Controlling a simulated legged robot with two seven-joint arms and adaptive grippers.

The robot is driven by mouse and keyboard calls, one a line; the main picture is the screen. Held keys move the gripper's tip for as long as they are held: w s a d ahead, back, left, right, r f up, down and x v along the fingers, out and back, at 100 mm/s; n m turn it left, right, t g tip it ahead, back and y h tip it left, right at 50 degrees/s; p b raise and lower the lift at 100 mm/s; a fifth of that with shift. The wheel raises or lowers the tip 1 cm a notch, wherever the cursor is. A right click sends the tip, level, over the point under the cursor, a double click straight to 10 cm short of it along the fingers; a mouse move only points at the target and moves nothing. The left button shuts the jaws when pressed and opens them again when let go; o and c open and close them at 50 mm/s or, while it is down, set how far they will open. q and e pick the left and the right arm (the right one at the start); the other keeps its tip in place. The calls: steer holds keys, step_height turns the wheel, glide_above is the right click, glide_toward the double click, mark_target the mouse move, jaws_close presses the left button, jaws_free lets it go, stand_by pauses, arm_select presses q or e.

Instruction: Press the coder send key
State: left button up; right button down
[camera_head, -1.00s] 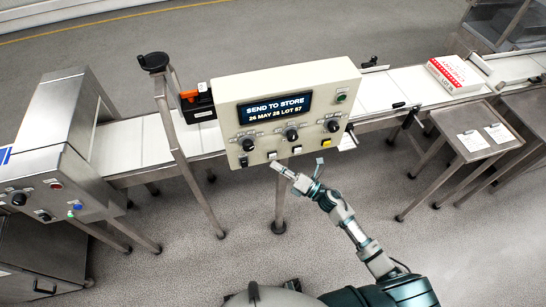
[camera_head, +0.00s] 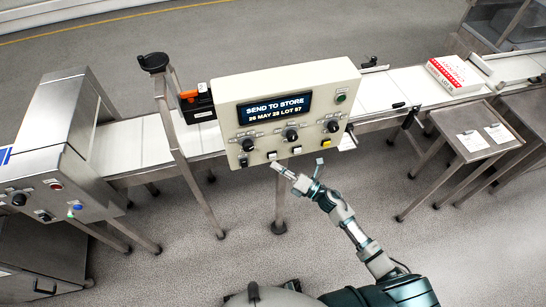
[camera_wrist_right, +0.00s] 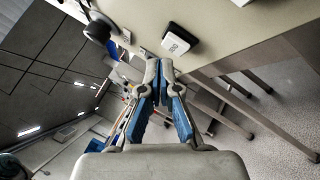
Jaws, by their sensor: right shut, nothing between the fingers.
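The coder (camera_head: 225,105) is a cream box above the conveyor. Its dark screen (camera_head: 276,107) reads "SEND TO STORE" and a line with 26 MAY 28 LOT 57. Along its lower edge sit a black key (camera_head: 243,162), a white key (camera_head: 272,155), another pale key (camera_head: 297,150) and a yellow key (camera_head: 326,142); their labels are too small to read. My right gripper (camera_head: 275,165) is shut and empty, its tips just below the white key. In the right wrist view a white key (camera_wrist_right: 180,40) lies just beyond the shut fingertips (camera_wrist_right: 158,63); contact cannot be told. My left gripper is out of view.
Three black knobs (camera_head: 291,134) sit above the keys, and a green button (camera_head: 341,98) is at the coder's upper right. A red-and-white carton (camera_head: 455,74) lies on the conveyor (camera_head: 385,90). A steel machine (camera_head: 60,130) stands left.

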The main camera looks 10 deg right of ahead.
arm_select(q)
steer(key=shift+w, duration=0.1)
arm_select(e)
steer(key=shift+w, duration=0.1)
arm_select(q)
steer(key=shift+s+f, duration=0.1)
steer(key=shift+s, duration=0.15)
arm_select(e)
steer(key=shift+w+r, duration=0.1)
steer(key=shift+w, duration=0.2)
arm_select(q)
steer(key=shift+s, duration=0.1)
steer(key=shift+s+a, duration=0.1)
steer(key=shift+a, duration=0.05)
arm_select(e)
steer(key=shift+w, duration=0.15)
